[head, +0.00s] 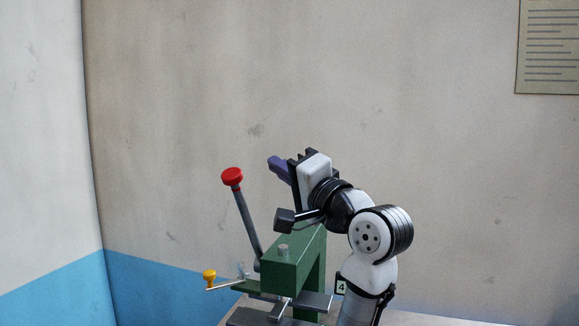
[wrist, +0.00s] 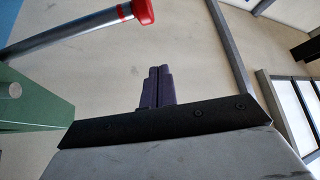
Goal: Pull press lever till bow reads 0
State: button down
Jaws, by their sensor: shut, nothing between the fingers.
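The press lever (head: 247,222) is a grey rod with a red knob (head: 232,176). It stands up from the green press (head: 292,258), leaning to the left. My gripper (head: 275,162) is to the right of the red knob and apart from it, with purple fingers. In the wrist view my gripper (wrist: 155,72) has its fingers together and nothing between them. The lever (wrist: 75,32) crosses the upper left there, its red knob (wrist: 144,8) at the top edge. I cannot make out a bow or its reading.
A small yellow knob (head: 209,274) on a thin rod sticks out at the press's lower left. The press stands on a bench (head: 408,319). The wall behind is bare except for a notice (head: 548,47).

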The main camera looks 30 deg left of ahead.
jog(key=shift+s+a+f+p, duration=0.1)
jog(key=shift+s+a+p, duration=0.25)
jog(key=shift+a+p, duration=0.35)
jog(key=shift+s+a+f+p, duration=0.1)
jog(key=shift+s+a+p, duration=0.3)
jog(key=shift+a, duration=0.5)
jog(key=shift+s+a+f+p, duration=0.1)
jog(key=shift+s+a+p, duration=0.2)
jog(key=shift+a+p, duration=0.4)
jog(key=shift+a+b, duration=0.1)
jog(key=shift+b, duration=0.25)
